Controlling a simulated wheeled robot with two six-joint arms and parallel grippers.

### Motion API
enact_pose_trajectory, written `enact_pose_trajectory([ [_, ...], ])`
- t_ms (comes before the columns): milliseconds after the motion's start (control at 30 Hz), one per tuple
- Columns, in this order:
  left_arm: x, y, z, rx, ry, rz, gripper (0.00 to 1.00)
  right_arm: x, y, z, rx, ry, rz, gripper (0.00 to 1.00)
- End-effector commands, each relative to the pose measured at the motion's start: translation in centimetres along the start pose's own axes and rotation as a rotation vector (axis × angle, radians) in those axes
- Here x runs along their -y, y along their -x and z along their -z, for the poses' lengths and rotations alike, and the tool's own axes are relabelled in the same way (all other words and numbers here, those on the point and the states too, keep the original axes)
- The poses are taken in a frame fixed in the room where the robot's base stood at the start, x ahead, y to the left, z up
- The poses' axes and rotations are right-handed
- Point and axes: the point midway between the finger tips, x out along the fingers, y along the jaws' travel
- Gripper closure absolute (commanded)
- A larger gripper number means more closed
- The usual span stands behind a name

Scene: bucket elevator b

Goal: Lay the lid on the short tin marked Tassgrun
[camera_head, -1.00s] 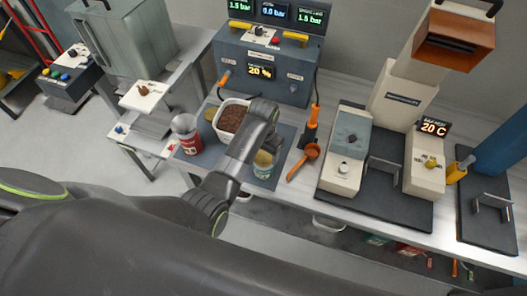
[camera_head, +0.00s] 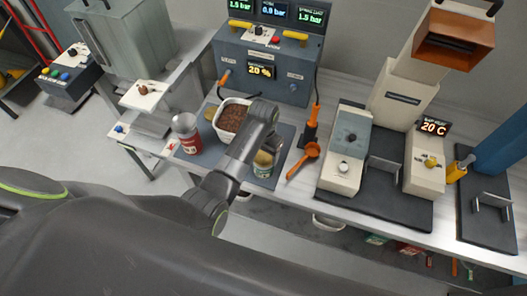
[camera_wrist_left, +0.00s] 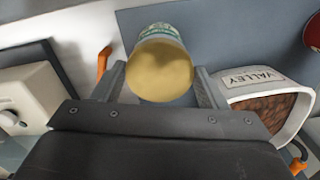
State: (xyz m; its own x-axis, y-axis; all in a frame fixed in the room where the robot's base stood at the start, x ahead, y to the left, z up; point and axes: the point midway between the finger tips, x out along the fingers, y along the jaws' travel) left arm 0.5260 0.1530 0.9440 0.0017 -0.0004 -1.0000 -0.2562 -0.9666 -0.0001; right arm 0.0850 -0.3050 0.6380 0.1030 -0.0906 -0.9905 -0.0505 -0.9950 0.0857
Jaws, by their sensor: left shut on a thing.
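A round gold lid (camera_wrist_left: 160,72) shows between the two fingers of my left gripper (camera_wrist_left: 160,84), which is shut on it. Just beyond the lid, in line with it, is a short tin (camera_wrist_left: 160,33) with a green and white label. In the head view the tin (camera_head: 263,171) stands on the dark mat, with the lid (camera_head: 264,157) at its top. I cannot tell whether the lid rests on the rim or is held just above it. The marking is too small to read. My left forearm partly covers the gripper in the head view. My right gripper is not in view.
A white container of brown grains (camera_head: 231,116) stands close behind, marked VALLEY in the wrist view (camera_wrist_left: 255,78). A red tin (camera_head: 188,139) is at the left. An orange scoop (camera_head: 304,160) lies to the right, before a cream machine (camera_head: 345,150).

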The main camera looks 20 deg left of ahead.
Motion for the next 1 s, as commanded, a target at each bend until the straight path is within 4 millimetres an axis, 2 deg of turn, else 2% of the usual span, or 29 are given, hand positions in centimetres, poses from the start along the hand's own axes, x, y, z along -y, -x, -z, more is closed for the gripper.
enact_pose_trajectory([
  [1000, 0.01, -0.52, -0.01, 0.000, 0.000, 0.000, 0.55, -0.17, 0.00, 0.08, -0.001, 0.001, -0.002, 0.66],
])
